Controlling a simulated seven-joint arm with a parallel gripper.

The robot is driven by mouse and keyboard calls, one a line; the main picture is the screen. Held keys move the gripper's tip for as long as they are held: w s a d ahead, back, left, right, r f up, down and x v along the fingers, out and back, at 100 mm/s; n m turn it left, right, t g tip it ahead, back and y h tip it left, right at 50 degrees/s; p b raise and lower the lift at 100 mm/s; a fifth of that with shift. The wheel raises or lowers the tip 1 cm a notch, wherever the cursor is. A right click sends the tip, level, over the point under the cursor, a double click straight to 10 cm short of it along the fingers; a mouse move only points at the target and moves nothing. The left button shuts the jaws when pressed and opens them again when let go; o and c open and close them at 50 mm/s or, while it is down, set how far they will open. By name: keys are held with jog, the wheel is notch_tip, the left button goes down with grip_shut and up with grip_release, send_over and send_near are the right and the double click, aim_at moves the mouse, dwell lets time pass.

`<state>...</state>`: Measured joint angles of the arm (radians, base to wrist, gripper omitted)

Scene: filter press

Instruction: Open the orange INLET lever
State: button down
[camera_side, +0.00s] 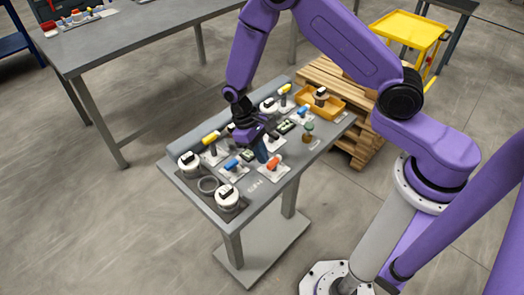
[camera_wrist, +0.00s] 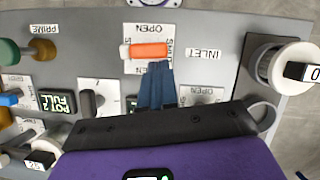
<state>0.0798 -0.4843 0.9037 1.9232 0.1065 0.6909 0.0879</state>
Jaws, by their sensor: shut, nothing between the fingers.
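The orange INLET lever (camera_wrist: 147,50) lies crosswise on its white plate in the wrist view, with a white collar at its left end. An upside-down OPEN label is above it, a partly covered SHUT label is at its right end, and the INLET label (camera_wrist: 204,54) is to the right. In the side view the orange lever (camera_side: 274,163) is near the panel's front edge. My gripper (camera_wrist: 159,68) has its blue fingers shut and empty, tips just below the lever in the wrist view. I cannot tell whether they touch it. In the side view my gripper (camera_side: 262,158) is beside it.
A blue lever (camera_side: 233,164) is left of the orange one, and a white-capped pot (camera_side: 228,198) stands at the front. A green knob (camera_side: 308,132), small displays and a yellow tray (camera_side: 321,101) are to the right. The wrist view shows a spool-like fitting (camera_wrist: 284,66) right of the label.

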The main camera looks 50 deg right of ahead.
aim_at(270, 167)
jog(key=n, duration=0.1)
jog(key=s+n+h, duration=0.1)
jog(key=n, duration=0.1)
jog(key=shift+a+n, duration=0.3)
jog(key=shift+a, duration=0.1)
jog(key=n, duration=0.1)
jog(key=n+t+h, duration=0.1)
jog(key=s+n, duration=0.1)
jog(key=shift+a+n, duration=0.25)
jog(key=shift+n, duration=0.15)
jog(key=n, duration=0.1)
jog(key=s+n+t+h, duration=0.1)
jog(key=n, duration=0.1)
jog(key=shift+s+n, duration=0.1)
jog(key=shift+n, duration=0.2)
jog(key=n+t, duration=0.1)
jog(key=s+n, duration=0.1)
jog(key=n, duration=0.1)
jog(key=shift+d+t, duration=0.1)
jog(key=shift+t, duration=0.3)
jog(key=shift+s, duration=0.2)
